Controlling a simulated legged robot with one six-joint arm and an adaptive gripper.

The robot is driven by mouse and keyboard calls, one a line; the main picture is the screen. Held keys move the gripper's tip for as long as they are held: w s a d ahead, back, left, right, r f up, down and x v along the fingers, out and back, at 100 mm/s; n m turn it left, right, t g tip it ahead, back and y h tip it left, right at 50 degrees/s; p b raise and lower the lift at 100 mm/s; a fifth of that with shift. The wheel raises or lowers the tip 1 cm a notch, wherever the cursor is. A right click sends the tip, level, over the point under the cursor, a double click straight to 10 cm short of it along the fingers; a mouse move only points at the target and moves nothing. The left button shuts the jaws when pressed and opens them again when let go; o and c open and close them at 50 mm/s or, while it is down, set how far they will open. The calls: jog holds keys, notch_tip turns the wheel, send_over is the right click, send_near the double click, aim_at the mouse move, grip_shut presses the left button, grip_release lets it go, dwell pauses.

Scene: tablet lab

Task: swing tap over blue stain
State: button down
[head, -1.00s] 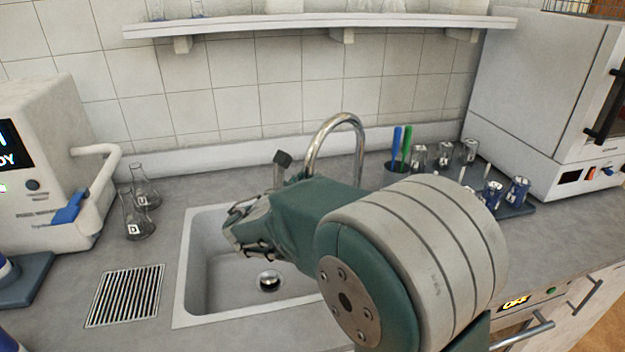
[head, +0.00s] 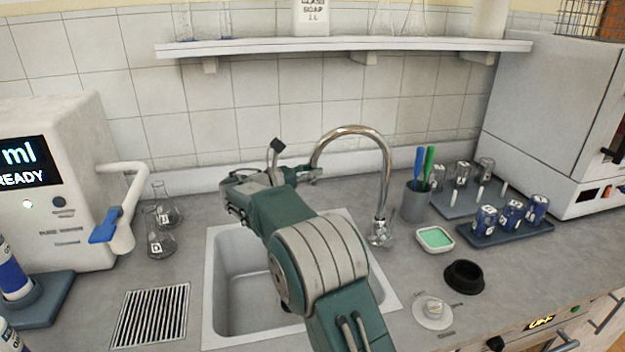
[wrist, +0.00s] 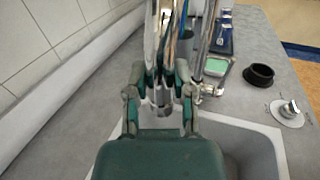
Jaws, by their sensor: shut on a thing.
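The chrome gooseneck tap (head: 386,185) stands at the back right of the sink (head: 209,300), its arch reaching left. My gripper (head: 312,174) is at the spout's lower end. In the wrist view my gripper (wrist: 161,88) has its fingers on both sides of the chrome spout (wrist: 160,50), shut on it. The spout end hangs near the sink's back rim. No blue stain shows; my arm hides part of the basin.
A cup with blue and green brushes (head: 414,203), a green sponge dish (head: 435,238) and a black ring (head: 464,277) stand right of the tap. Flasks (head: 160,243) stand left of the sink. A shelf (head: 340,46) hangs above.

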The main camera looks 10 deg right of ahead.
jog(key=w+d, duration=0.2)
jog(key=w, duration=0.5)
jog(key=shift+w, duration=0.15)
dwell(0.4)
jog(key=shift+c, duration=2.4)
grip_release()
jog(key=shift+a, duration=0.1)
jog(key=v, duration=1.2)
jog(key=shift+f, duration=0.1)
